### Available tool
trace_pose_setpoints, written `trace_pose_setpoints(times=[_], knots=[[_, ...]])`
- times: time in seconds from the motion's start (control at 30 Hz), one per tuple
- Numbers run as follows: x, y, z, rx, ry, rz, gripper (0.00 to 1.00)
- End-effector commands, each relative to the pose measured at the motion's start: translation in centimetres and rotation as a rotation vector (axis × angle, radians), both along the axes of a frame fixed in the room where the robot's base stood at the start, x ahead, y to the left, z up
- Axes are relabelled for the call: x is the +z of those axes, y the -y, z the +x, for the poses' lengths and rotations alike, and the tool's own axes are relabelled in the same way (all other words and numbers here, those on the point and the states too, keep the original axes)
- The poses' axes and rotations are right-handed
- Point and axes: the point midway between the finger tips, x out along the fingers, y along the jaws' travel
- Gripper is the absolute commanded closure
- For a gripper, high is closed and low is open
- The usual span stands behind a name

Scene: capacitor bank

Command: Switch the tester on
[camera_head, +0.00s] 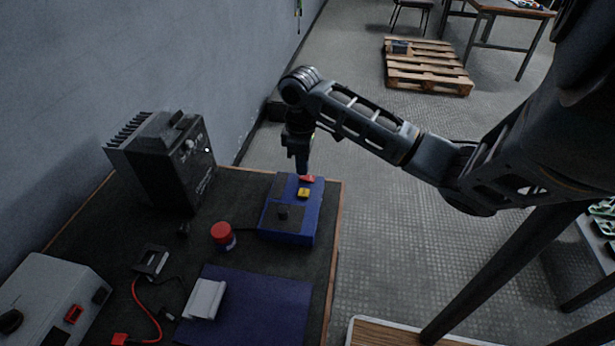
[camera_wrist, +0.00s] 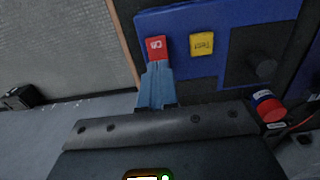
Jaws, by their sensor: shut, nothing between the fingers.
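The tester is a blue box (camera_head: 302,225) at the right edge of the dark bench top in the head view. On its top are a red switch (camera_head: 308,179), a yellow button (camera_head: 303,193) and a black knob (camera_head: 283,213). My gripper (camera_head: 303,172) points down at the red switch end, shut and empty. In the wrist view, my gripper's fingertips (camera_wrist: 155,70) are at the lower edge of the red switch (camera_wrist: 156,48), which bears light lettering. They look close to it or touching; I cannot tell which. The yellow button (camera_wrist: 201,43), marked Test, is just right.
A black finned unit (camera_head: 170,165) stands left of the tester. A red-topped blue cylinder (camera_head: 222,236) stands near the tester's left side. A blue mat (camera_head: 265,310), a grey box (camera_head: 45,300) and a red lead (camera_head: 150,310) lie nearer. A wall bounds the left; floor lies right.

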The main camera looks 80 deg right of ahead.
Motion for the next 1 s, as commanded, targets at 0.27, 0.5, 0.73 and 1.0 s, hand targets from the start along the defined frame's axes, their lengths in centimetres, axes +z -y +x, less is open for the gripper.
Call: trace_pose_setpoints(times=[0.27,0.5,0.73,1.0], knots=[[-0.4,0.0,0.0,0.0,0.0,0.0,1.0],[-0.8,0.0,0.0,0.0,0.0,0.0,1.0],[-1.1,0.0,0.0,0.0,0.0,0.0,1.0],[-1.4,0.0,0.0,-0.001,-0.001,0.0,1.0]])
